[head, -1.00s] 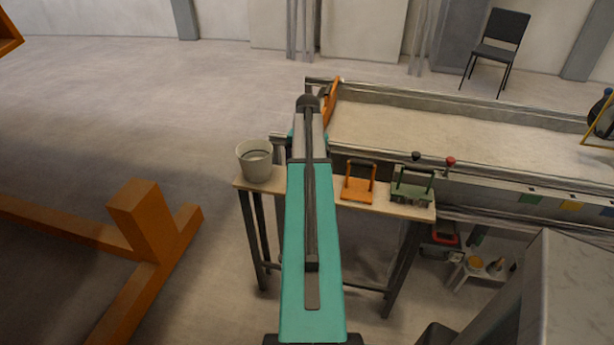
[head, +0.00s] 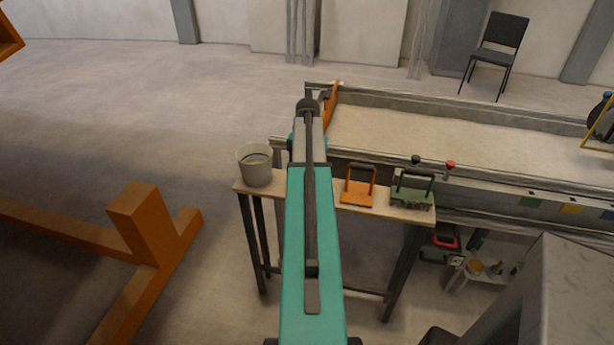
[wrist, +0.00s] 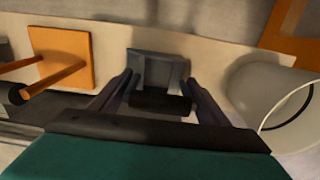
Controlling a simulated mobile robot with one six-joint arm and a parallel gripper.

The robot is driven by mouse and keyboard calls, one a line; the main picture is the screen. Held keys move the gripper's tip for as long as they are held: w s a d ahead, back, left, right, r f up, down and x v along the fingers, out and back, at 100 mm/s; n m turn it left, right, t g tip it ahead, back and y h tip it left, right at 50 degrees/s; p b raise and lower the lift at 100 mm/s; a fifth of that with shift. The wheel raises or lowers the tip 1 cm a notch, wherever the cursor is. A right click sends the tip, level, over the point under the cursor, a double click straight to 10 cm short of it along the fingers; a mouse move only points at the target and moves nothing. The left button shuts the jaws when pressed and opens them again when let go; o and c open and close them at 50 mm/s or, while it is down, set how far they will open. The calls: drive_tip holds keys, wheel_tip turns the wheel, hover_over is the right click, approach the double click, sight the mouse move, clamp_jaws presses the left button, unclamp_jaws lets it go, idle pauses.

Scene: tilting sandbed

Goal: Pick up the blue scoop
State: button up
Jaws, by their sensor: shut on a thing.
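The scoop (wrist: 160,70) shows in the wrist view as a dark blue-grey, box-like piece with a dark bar across its near side. It is over the pale wooden shelf (wrist: 205,62). My gripper (wrist: 160,92) has a dark finger on each side of it and is shut on it. I cannot tell whether the scoop touches the shelf or is lifted. In the head view my teal arm hides both the scoop and the gripper.
A grey bucket (head: 255,170) stands left of my arm on the narrow shelf. An orange tool (head: 358,190) and a green tool (head: 411,189) stand to the right. The sandbed (head: 450,140) lies behind. An orange frame (head: 150,225) stands at left.

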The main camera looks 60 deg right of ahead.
drive_tip(key=shift+r, duration=0.1)
drive_tip(key=shift+r+b, duration=0.65)
drive_tip(key=shift+r, duration=1.05)
drive_tip(key=s+a+b, duration=0.1)
drive_tip(key=s+a, duration=0.3)
drive_tip(key=s, duration=0.2)
drive_tip(key=s+a+r+b, duration=0.1)
drive_tip(key=s+a+b, duration=0.1)
drive_tip(key=s+a, duration=0.2)
drive_tip(key=s, duration=0.3)
drive_tip(key=shift+s+a+r, duration=0.2)
drive_tip(key=shift+a, duration=0.1)
